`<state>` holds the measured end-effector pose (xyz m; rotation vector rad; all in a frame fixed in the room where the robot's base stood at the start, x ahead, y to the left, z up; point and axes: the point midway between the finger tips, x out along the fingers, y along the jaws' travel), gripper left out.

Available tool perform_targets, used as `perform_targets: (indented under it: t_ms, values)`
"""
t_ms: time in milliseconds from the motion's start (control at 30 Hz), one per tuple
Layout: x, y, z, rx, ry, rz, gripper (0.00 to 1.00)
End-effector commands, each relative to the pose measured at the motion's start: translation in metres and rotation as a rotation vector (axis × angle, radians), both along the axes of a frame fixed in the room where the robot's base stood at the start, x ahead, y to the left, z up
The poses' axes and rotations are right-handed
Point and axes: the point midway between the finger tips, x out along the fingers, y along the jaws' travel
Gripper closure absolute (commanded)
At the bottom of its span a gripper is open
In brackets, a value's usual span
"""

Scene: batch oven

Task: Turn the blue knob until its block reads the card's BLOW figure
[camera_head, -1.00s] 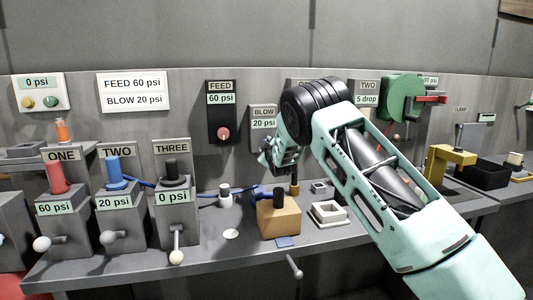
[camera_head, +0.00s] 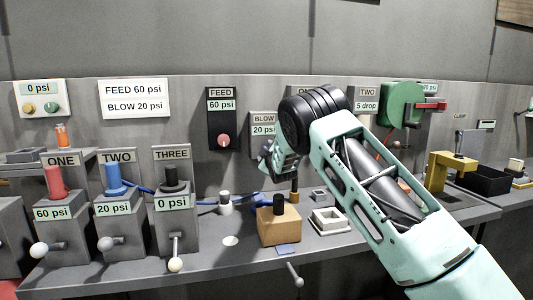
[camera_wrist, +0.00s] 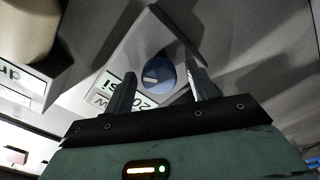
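The card (camera_head: 135,98) on the back panel reads FEED 60 psi and BLOW 20 psi. The BLOW block (camera_head: 262,118) reads 20 psi, its right part covered by my arm. In the wrist view the round blue knob (camera_wrist: 160,80) shows on the block, whose label (camera_wrist: 112,92) appears upside down with 20 psi on it. My gripper (camera_wrist: 162,82) is open, one finger on each side of the knob, with gaps visible beside it. In the head view my gripper (camera_head: 268,160) is in front of the block and the knob is hidden.
The FEED block (camera_head: 221,118) with a red knob stands left of the BLOW block and reads 60 psi. Below are the ONE, TWO (camera_head: 118,215) and THREE units with levers. A tan box (camera_head: 279,228) and a white square tray (camera_head: 328,222) sit on the bench.

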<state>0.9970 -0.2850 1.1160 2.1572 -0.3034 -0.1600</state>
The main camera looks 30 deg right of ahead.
Motion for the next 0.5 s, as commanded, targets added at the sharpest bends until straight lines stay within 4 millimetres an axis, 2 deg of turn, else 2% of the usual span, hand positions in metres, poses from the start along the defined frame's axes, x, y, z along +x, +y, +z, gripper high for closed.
perform_targets:
  t_ms: [167, 267, 500]
  values:
    - [-0.004, 0.001, 0.000, 0.000, 0.000, 0.000, 0.43]
    - [-0.013, 0.004, -0.001, 0.001, 0.002, -0.001, 0.43]
    - [-0.055, 0.016, -0.002, 0.002, -0.001, 0.000, 0.43]
